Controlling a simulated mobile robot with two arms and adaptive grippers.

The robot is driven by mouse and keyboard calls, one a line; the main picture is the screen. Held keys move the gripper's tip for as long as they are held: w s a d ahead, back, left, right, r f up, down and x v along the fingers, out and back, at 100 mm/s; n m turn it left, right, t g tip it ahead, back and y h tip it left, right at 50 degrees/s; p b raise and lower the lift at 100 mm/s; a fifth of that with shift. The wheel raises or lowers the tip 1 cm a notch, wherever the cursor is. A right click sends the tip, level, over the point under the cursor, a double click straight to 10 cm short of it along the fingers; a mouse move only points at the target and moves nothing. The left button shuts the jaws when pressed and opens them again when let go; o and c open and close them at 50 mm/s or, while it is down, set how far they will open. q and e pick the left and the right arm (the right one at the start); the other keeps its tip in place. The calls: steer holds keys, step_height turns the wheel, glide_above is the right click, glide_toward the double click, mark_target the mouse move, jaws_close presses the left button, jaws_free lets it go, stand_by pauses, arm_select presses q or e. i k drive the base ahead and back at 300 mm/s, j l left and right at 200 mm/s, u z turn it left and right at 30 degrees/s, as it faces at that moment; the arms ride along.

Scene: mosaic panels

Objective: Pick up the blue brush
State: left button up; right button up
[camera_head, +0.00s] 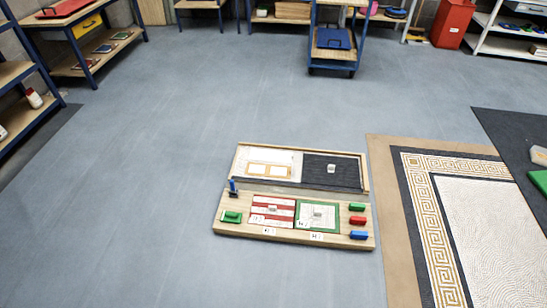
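A low wooden mosaic board (225,230) lies on the floor near the middle. A small blue item (233,186), dark at its base, stands upright at the board's left edge. A small blue block-like item (358,235) lies at the board's front right corner. At this size I cannot tell which of the two is the blue brush. A green block-like item (231,216) lies on the left part of the board. Neither of my grippers shows in the head view, so nothing is seen touching these items.
Green (357,207) and red (357,220) blocks lie behind the right blue one. A patterned mosaic panel (437,220) covers the floor at right. Workbenches, a blue trolley (333,50) and a red bin (453,23) stand at the back. Floor left of the board is clear.

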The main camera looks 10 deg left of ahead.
mark_target(234, 190)
steer(key=i+j+u, duration=0.35)
steer(key=j+u, duration=0.15)
steer(key=i+j+z, duration=0.15)
steer(key=i+j, duration=0.3)
steer(key=i+j+z, duration=0.15)
steer(key=i+j, duration=0.3)
steer(key=j, duration=0.1)
